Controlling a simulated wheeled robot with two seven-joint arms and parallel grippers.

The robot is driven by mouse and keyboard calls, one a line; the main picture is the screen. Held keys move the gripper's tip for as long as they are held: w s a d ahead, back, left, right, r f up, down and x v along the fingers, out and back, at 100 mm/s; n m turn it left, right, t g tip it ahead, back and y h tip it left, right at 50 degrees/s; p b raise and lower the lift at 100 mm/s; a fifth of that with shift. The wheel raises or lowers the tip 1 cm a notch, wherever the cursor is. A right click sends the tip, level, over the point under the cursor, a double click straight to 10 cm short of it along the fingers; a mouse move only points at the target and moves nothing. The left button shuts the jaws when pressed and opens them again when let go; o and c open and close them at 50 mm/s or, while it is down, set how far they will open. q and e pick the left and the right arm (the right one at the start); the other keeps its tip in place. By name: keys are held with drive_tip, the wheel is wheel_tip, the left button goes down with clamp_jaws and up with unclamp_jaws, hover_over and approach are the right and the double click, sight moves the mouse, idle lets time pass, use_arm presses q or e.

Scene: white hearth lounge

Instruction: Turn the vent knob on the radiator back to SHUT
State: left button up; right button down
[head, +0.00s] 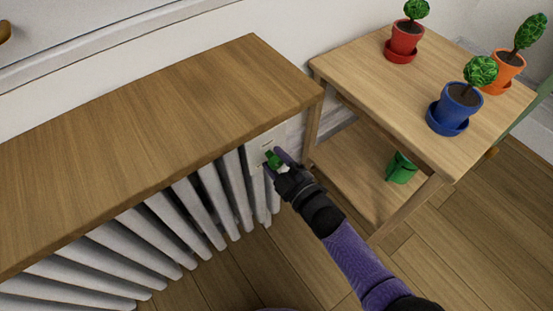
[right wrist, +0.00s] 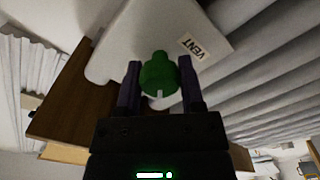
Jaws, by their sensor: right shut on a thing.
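The green vent knob (head: 273,159) sits on a pale plate (head: 262,147) at the right end of the white radiator (head: 205,205). In the right wrist view the knob (right wrist: 158,75) has a white mark on its near edge, and the plate (right wrist: 165,35) carries a label reading VENT (right wrist: 191,46). My right gripper (head: 279,163) is at the knob, with its purple fingers one on each side, shut on it. It also shows in the right wrist view (right wrist: 160,85). No SHUT marking is readable. My left gripper is not in view.
A wooden shelf top (head: 160,105) overhangs the radiator, close above my right gripper. A small wooden table (head: 400,85) to the right holds red (head: 405,38), blue (head: 456,106) and orange (head: 505,70) potted plants. A green watering can or pot (head: 401,168) stands on its lower shelf.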

drive_tip(key=shift+m, duration=1.9)
drive_tip(key=m, duration=0.4)
drive_tip(key=shift+f+p, duration=0.1)
drive_tip(key=shift+p, duration=0.2)
drive_tip(key=shift+m, duration=0.3)
drive_tip(key=shift+c, duration=2.3)
unclamp_jaws()
drive_tip(key=shift+o, duration=1.3)
